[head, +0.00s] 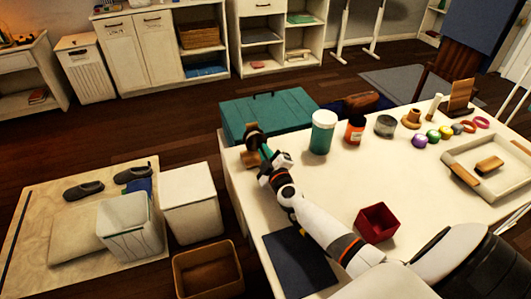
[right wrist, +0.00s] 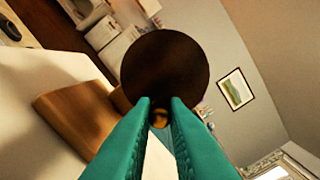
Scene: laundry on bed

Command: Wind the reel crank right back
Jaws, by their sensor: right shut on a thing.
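The reel stands at the left edge of the white table. Its dark round disc (head: 252,131) sits by a wooden base (head: 250,158). In the right wrist view the dark disc (right wrist: 165,65) faces me, with the brown wooden base (right wrist: 72,112) to its left. My right gripper (head: 264,152) reaches the reel, its teal fingers closed in on a small yellow-orange crank knob (right wrist: 159,118) in front of the lower part of the disc. The fingertips partly cover the knob. The crank's arm cannot be made out. My left gripper is not in view.
A red box (head: 377,223) is near my arm. A teal chest (head: 268,115) stands behind the table. The table's middle is clear.

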